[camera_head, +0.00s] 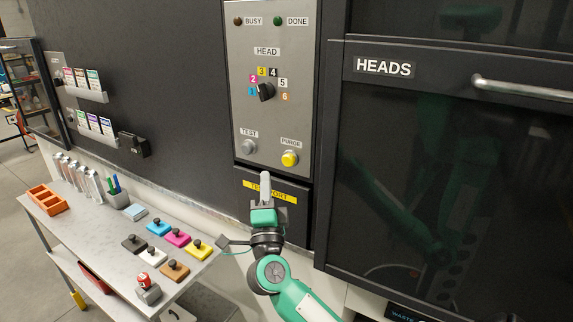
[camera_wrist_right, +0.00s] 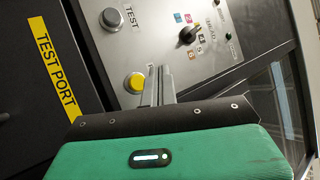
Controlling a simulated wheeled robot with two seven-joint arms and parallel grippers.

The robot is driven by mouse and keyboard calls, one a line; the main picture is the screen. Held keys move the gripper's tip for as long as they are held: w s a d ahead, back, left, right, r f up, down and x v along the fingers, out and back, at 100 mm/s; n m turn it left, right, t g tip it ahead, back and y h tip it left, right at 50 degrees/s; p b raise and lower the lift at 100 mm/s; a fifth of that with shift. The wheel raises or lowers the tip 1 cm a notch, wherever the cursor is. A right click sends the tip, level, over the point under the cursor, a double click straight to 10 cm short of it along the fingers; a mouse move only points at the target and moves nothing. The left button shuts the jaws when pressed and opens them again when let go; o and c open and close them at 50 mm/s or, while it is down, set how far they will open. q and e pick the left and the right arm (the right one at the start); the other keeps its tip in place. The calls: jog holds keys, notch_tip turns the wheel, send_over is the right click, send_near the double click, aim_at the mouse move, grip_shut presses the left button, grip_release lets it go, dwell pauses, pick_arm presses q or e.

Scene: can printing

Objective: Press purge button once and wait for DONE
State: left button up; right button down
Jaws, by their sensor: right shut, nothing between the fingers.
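The yellow PURGE button (camera_head: 289,158) is at the lower right of the grey control panel (camera_head: 250,112). It also shows in the wrist view (camera_wrist_right: 134,83). The green DONE lamp (camera_head: 278,21) at the panel's top right looks dark, and so does the BUSY lamp (camera_head: 238,21). My right gripper (camera_head: 265,180) is shut and empty, its fingers pointing up just below the panel, left of and lower than the button. In the wrist view its fingertips (camera_wrist_right: 158,75) appear right beside the button; contact cannot be told. My left gripper is not in view.
A grey TEST button (camera_head: 249,146) sits left of PURGE, and the black HEAD knob (camera_head: 265,92) is above. The HEADS cabinet (camera_head: 455,170) with its handle (camera_head: 522,88) stands at right. A metal table (camera_head: 115,240) with coloured stamp blocks is at left.

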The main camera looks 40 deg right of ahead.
aim_at(286, 160)
jog(key=w+d, duration=0.2)
jog(key=d, duration=0.4)
jog(key=shift+w, duration=0.2)
dwell(1.9)
jog(key=shift+w+d, duration=0.15)
jog(key=shift+d, duration=0.15)
jog(key=shift+w+d+p, duration=0.3)
jog(key=shift+w+d, duration=0.05)
jog(key=shift+d, duration=0.5)
dwell(1.0)
dwell(0.3)
jog(key=shift+s+a+p, duration=0.25)
jog(key=shift+a, duration=0.35)
jog(key=shift+s+a+p, duration=0.25)
jog(key=shift+a, duration=0.35)
